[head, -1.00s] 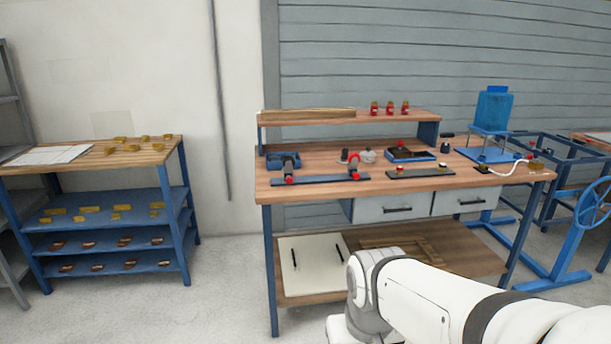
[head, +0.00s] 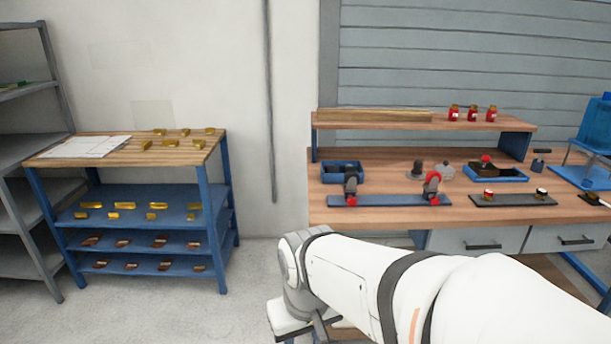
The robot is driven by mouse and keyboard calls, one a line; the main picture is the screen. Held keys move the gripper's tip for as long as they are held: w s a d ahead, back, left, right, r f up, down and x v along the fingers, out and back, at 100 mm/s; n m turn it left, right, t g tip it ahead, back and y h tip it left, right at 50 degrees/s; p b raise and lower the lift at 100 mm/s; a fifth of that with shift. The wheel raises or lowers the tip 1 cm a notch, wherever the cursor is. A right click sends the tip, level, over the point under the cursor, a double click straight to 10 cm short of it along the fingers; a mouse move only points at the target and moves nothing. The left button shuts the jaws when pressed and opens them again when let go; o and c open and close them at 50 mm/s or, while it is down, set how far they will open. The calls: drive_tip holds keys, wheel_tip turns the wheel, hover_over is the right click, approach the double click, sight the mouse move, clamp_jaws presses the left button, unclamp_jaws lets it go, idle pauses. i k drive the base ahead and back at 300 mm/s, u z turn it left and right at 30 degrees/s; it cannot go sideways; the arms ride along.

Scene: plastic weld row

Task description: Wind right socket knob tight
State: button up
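A blue bar (head: 388,201) lies along the front edge of the wooden workbench (head: 330,215). It carries two dark upright fixtures with red parts, the left fixture (head: 351,186) and the right fixture (head: 432,184). A small red knob (head: 435,201) shows low at the front of the right fixture. Which knob is the right socket knob, and how tight it sits, I cannot tell at this size. My white arm crosses the lower right in front of the bench. My gripper's fingers do not show.
A dark plate (head: 513,200) with two small capped pieces lies right of the bar. Behind are a blue bin (head: 343,166) and a blue tray (head: 495,174). A blue shelf rack (head: 140,195) stands left. Bare floor (head: 255,270) lies between rack and bench.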

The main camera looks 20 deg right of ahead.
sight(434, 200)
drive_tip(key=z, duration=0.2)
drive_tip(key=i, duration=0.9)
drive_tip(key=z, duration=0.6)
drive_tip(key=k, duration=0.95)
drive_tip(key=z, duration=0.15)
drive_tip(key=i, duration=0.95)
drive_tip(key=u, duration=0.05)
